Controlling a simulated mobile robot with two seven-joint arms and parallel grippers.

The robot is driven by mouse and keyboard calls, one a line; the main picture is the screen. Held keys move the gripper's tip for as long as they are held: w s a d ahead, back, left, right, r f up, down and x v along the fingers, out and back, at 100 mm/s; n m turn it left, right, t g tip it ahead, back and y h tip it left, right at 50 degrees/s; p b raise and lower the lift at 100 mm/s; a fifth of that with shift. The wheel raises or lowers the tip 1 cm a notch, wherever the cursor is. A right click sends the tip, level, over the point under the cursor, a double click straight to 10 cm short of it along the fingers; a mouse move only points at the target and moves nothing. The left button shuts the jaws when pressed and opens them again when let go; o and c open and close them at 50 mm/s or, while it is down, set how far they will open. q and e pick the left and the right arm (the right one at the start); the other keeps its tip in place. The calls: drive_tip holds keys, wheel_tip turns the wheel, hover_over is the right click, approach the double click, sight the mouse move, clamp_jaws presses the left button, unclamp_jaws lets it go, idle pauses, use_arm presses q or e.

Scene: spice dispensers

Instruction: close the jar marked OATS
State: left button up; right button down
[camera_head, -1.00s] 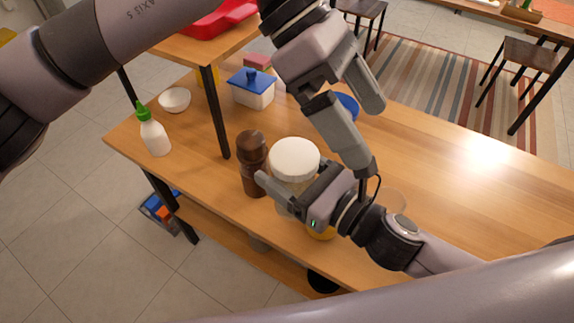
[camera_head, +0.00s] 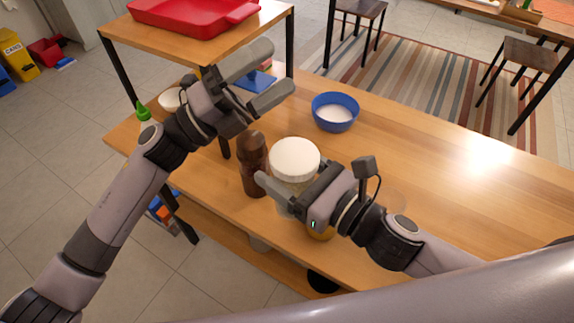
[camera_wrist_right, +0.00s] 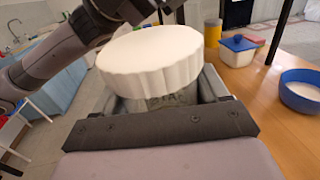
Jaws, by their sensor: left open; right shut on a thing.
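A clear jar (camera_head: 284,186) with a white ribbed lid (camera_head: 294,158) stands on the table near its front edge. The lid sits on the jar's top. In the right wrist view the lid (camera_wrist_right: 152,58) is large, and faint, unreadable lettering shows on the jar (camera_wrist_right: 172,98) below it. My right gripper (camera_head: 272,196) is shut around the jar's body, below the lid. My left gripper (camera_head: 282,70) is open and empty, above the table to the left of and beyond the jar.
A brown wooden mill (camera_head: 252,165) stands just left of the jar. A blue bowl with white contents (camera_head: 335,112) is behind. A blue-lidded container (camera_wrist_right: 238,50), a white bowl (camera_head: 170,99) and a green-capped bottle (camera_head: 145,113) are further left. The table's right side (camera_head: 470,180) is largely clear.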

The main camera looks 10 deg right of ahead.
use_arm(q)
drive_tip(key=w+a+f+n+t+y, duration=0.4)
drive_tip(key=a+f+n+t+y, duration=0.5)
drive_tip(key=a+f+n+t, duration=0.55)
drive_tip(key=s+a+f+n+g+y, duration=0.4)
drive_tip(key=s+f+n+y, duration=0.1)
drive_tip(key=s+f+n, duration=0.5)
drive_tip(key=s+a+f+n+g+y, duration=0.5)
drive_tip(key=s+f+n+y, duration=0.1)
drive_tip(key=s+f+n, duration=0.4)
wheel_tip(320, 180, down, 2)
drive_tip(key=shift+s+a+f, duration=0.1)
drive_tip(key=shift+s+a, duration=0.2)
drive_tip(key=shift+s, duration=0.55)
use_arm(e)
drive_tip(key=shift+r, duration=0.1)
